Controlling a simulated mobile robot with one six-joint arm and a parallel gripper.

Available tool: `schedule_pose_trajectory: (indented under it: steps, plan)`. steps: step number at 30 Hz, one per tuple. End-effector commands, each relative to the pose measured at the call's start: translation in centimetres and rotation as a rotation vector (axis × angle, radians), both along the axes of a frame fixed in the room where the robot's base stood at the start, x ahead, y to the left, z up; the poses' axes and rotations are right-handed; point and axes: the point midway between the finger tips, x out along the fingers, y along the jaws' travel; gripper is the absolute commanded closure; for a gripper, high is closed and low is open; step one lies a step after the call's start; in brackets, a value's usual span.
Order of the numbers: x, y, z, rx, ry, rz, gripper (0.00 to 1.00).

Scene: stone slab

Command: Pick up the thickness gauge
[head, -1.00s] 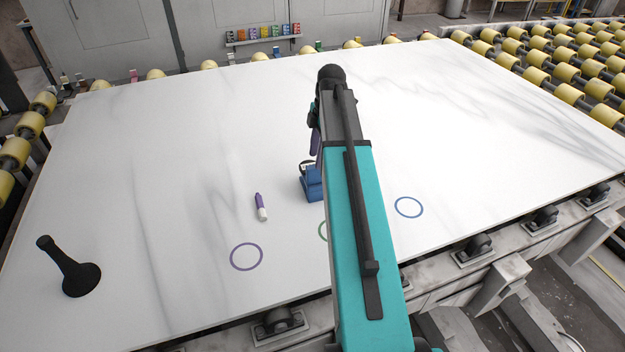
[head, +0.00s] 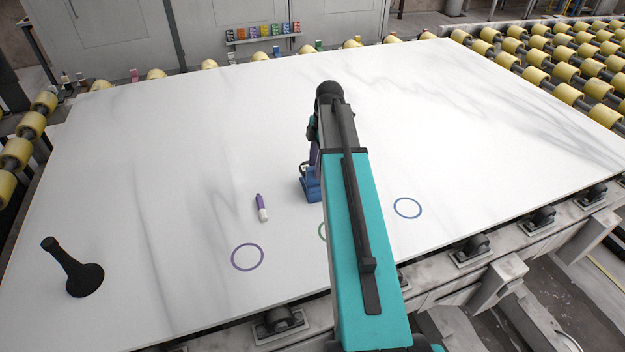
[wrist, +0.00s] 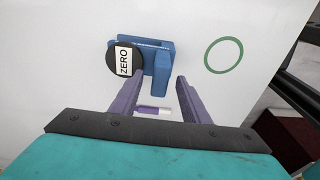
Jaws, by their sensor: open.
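The thickness gauge (head: 311,190) is a blue device standing on the white slab, partly hidden by my arm in the head view. In the wrist view the gauge (wrist: 160,80) shows a blue frame and a round black dial with a white "ZERO" label. My gripper (wrist: 159,76) is open, with its two purple fingers pointing at the gauge. In the head view my gripper (head: 315,160) is just above the gauge.
A purple and white marker (head: 262,207) lies left of the gauge. Purple (head: 247,256), green (head: 322,231) and blue (head: 408,208) rings mark the slab (head: 480,130). Yellow rollers (head: 540,60) border it. The far slab is clear.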

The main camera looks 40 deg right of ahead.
Motion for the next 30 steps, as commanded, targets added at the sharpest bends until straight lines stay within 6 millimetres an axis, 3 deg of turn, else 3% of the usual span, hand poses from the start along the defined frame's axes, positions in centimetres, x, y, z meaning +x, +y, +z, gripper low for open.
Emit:
schedule_pose_trajectory:
  steps: [9, 26, 30]
  plan:
    - [0.1, 0.3, -1.9, 0.0, 0.001, 0.0, 0.58]
    - [0.1, 0.3, -2.0, 0.0, 0.0, 0.0, 0.58]
    - [0.1, 0.3, -2.0, 0.0, 0.0, 0.0, 0.8]
